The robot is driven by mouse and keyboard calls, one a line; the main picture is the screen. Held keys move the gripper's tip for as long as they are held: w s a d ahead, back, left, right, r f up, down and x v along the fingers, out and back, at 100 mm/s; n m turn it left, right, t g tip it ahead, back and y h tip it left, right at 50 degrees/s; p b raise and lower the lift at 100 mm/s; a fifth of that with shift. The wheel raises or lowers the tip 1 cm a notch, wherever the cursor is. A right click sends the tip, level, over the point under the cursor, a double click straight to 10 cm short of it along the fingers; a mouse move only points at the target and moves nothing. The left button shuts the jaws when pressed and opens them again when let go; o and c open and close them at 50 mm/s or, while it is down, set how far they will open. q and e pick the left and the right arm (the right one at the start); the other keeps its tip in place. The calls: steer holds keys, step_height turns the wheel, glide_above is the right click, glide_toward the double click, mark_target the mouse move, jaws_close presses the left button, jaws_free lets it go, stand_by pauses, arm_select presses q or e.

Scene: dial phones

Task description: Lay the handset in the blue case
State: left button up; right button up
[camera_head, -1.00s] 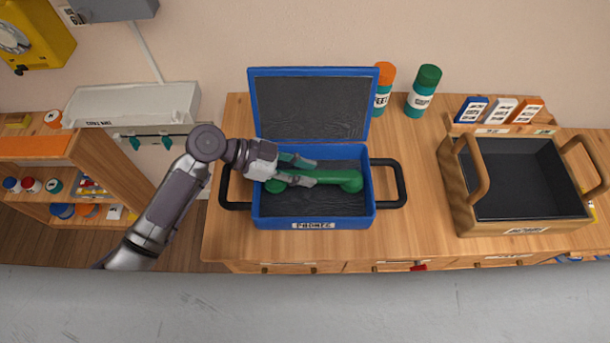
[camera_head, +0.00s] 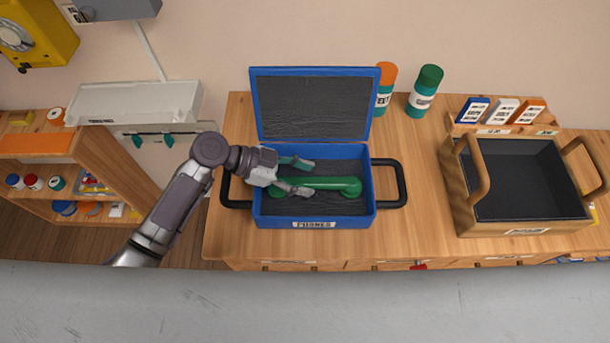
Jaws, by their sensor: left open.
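The blue case (camera_head: 263,208) stands open on the wooden counter, its lid (camera_head: 312,105) tilted up at the back and its inside dark grey. The green handset (camera_head: 325,184) lies lengthwise inside the case, one rounded end at the right and the other at the left. My left gripper (camera_head: 308,178) reaches into the case from the left. Its fingers are open around the left part of the handset, one behind it and one at its front side. Whether they touch it I cannot tell. My right gripper is not in view.
A wooden tray with handles (camera_head: 457,200) stands at the right, empty. A green-capped bottle (camera_head: 423,92) and an orange-capped bottle (camera_head: 386,85) stand behind. A card rack (camera_head: 495,131) sits at the back right. Bare counter (camera_head: 425,190) lies between case and tray.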

arm_select(q)
steer(key=b+v, duration=0.2)
steer(key=v, duration=0.9)
steer(key=shift+a+r, duration=0.1)
steer(key=shift+a, duration=0.1)
